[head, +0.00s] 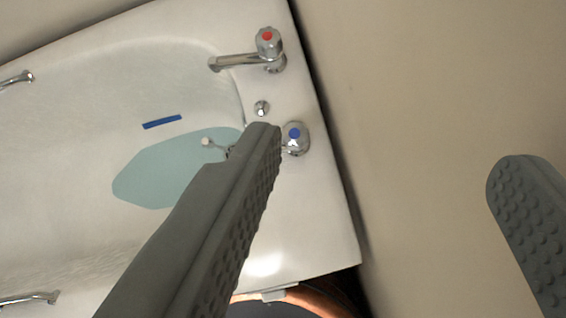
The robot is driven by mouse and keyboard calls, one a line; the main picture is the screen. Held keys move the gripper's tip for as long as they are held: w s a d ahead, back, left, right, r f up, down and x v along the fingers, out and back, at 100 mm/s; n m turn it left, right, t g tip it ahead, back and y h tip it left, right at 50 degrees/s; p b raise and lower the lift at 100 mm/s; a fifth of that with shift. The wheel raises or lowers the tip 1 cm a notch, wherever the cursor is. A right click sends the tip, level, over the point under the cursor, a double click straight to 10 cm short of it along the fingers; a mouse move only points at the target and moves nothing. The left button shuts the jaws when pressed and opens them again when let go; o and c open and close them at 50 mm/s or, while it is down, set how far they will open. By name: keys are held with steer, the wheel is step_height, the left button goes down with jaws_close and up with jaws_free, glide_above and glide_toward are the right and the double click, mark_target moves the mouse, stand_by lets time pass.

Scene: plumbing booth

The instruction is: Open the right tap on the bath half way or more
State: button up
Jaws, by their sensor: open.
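The white bath (318,215) fills the left of the view, with two chrome taps on its end rim. The right finger is well to the right, in front of the wall.
A beige wall (430,90) stands beyond the bath's end. A small chrome fitting (261,108) sits between the taps. Pale blue water (150,180) and a blue strip (162,122) show in the bath. Chrome grab handles are at left, and a copper pipe (310,298) is below the rim.

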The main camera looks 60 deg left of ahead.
mark_target(294, 131)
steer(key=w+a+f+n+g+h, duration=0.1)
steer(key=w+a+f+g, duration=0.3)
steer(key=f, duration=0.4)
steer(key=w+a+f+n+g, duration=0.1)
steer(key=w+a+f+g, duration=0.3)
steer(key=f, duration=0.4)
steer(key=shift+g, duration=0.3)
steer(key=f, duration=1.7)
steer(key=shift+s+d+f, duration=0.15)
steer(key=shift+d+f, duration=0.2)
steer(key=shift+d, duration=0.05)
steer(key=shift+c, duration=0.3)
steer(key=c, duration=0.9)
